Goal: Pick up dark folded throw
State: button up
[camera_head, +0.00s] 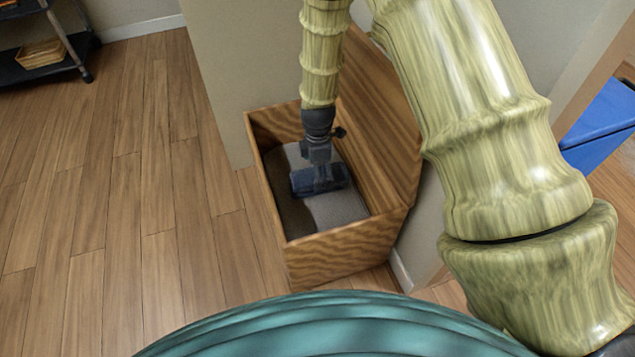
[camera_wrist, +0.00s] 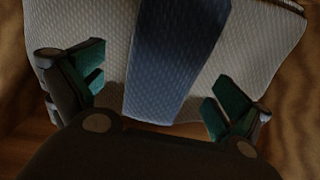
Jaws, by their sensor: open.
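A folded light grey cloth with a woven texture (camera_head: 338,209) lies inside the wooden box; it also fills the upper wrist view (camera_wrist: 255,50). A dark blue band (camera_wrist: 175,55) runs across its middle; I cannot tell whether it is a separate folded throw or part of the cloth. My gripper (camera_head: 319,180) points down into the box, over the cloth. In the wrist view, its green-padded fingers (camera_wrist: 158,85) are spread apart, one on each side of the blue band. Nothing is clearly held, and contact with the cloth cannot be told.
The wooden box (camera_head: 345,262) is open, with its lid (camera_head: 385,130) raised on the right. Its walls stand close around my gripper. A blue bin (camera_head: 600,125) is at the far right, and a dark cart (camera_head: 62,62) at the upper left. The wood floor at left is clear.

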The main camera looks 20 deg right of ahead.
jog(key=shift+f+b, duration=0.55)
jog(key=shift+f, duration=0.8)
jog(key=shift+c, duration=0.4)
jog(key=c, duration=0.9)
jog(key=shift+r, duration=0.15)
